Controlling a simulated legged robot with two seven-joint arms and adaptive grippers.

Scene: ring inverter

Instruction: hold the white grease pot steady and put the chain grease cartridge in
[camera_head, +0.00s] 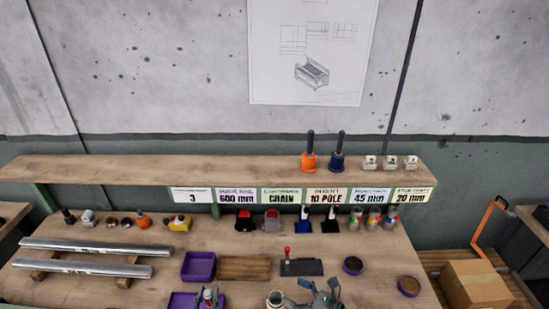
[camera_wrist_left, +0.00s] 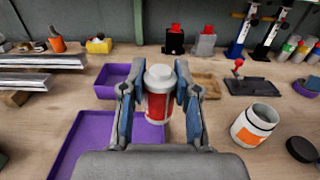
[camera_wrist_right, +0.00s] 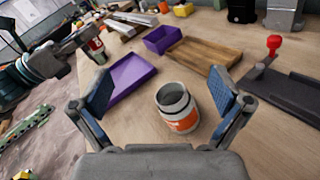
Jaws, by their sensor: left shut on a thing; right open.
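The white grease pot (camera_wrist_right: 181,124) with an orange label stands upright and open on the bench. It also shows in the left wrist view (camera_wrist_left: 246,132) and at the bottom edge of the head view (camera_head: 274,300). The chain grease cartridge (camera_wrist_left: 158,104) is red and white with a pale cap. My left gripper (camera_wrist_left: 158,92) is shut on its sides and holds it upright, left of the pot. My right gripper (camera_wrist_right: 165,92) is open, with the pot between and ahead of its spread fingers. I cannot see either finger touching the pot.
A purple tray (camera_wrist_right: 128,78) lies left of the pot, with a purple bin (camera_head: 198,266) and a wooden board (camera_head: 244,268) behind. A dark plate with a red knob (camera_head: 301,267) stands behind the pot. Dark round dishes (camera_head: 353,265) lie to the right.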

